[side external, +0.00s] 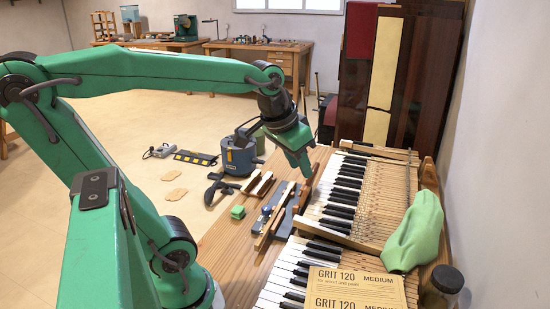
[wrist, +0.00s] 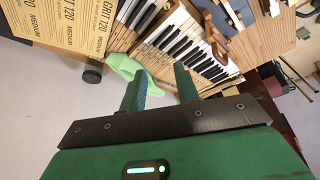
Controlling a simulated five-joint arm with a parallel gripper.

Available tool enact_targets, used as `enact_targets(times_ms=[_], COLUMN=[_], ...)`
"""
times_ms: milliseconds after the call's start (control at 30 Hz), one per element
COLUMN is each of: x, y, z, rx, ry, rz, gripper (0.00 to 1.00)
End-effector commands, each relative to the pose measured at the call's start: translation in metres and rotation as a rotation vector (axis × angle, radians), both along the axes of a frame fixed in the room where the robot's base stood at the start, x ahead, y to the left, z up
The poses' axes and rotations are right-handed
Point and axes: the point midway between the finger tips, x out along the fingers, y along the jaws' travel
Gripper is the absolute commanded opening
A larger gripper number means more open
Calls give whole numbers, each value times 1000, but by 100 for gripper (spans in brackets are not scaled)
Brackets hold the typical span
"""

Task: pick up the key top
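My gripper (side external: 304,168) hangs above the workbench, over the left edge of the far piano keyboard (side external: 340,188) in the side view. In the wrist view my gripper (wrist: 160,74) has its two green fingers well apart with nothing between them, so it is open. The keyboard (wrist: 178,40) shows beyond the fingers in the wrist view, with white and black keys. A nearer keyboard section (side external: 284,274) lies in front of it. I cannot pick out a separate loose key top in either view; it may be hidden or too small to tell.
Sandpaper sheets (side external: 355,285) lie over the near keys. A green cloth (side external: 413,235) and a jar (side external: 441,288) are at the right. A green block (side external: 237,212), wooden clamps (side external: 258,184) and wooden strips (side external: 270,222) lie left of the keys.

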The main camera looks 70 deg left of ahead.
Motion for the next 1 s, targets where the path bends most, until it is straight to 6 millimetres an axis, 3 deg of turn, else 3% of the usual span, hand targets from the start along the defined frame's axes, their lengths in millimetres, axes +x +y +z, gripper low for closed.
enact_targets(times_ms=[467, 700, 1000], x=[73, 98, 112], y=[99, 161, 246], z=[-2, -19, -55], rx=[-22, -44, -81], ry=[119, 175, 241], rz=[191, 285, 399], gripper=[31, 31, 31])
